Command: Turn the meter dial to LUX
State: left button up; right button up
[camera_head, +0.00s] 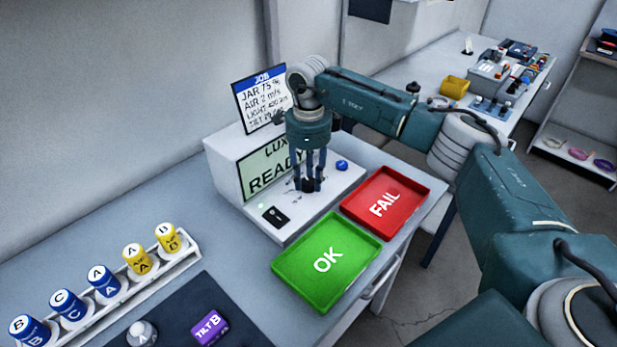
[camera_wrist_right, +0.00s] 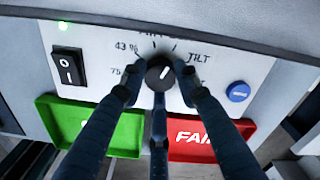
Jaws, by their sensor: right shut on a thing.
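The meter (camera_head: 228,172) is a white box on the bench, and its screen (camera_head: 272,170) reads "LUX" and "READY", partly behind my right arm. Its black dial (camera_wrist_right: 160,73) has a white pointer line that tilts up and slightly right in the right wrist view. Tick marks and labels surround it, including "43 %" and "TILT"; the upper label is cut off. My right gripper (camera_head: 311,184) points down at the meter's front panel. It is shut on the dial, with its fingers around the knob in the right wrist view (camera_wrist_right: 160,86). My left gripper is out of view.
A black rocker switch (camera_wrist_right: 68,68) and a blue button (camera_wrist_right: 238,91) flank the dial. A green OK tray (camera_head: 300,283) and red FAIL tray (camera_head: 410,188) lie in front. A job card (camera_head: 245,97) stands behind. A rack (camera_head: 190,250) of several jars is at left.

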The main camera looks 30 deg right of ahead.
aim_at(309, 181)
jog(key=shift+w+r, duration=0.1)
jog(key=shift+r, duration=0.05)
jog(key=o, duration=1.2)
jog(key=shift+c, duration=0.2)
notch_tip(309, 181, up, 12)
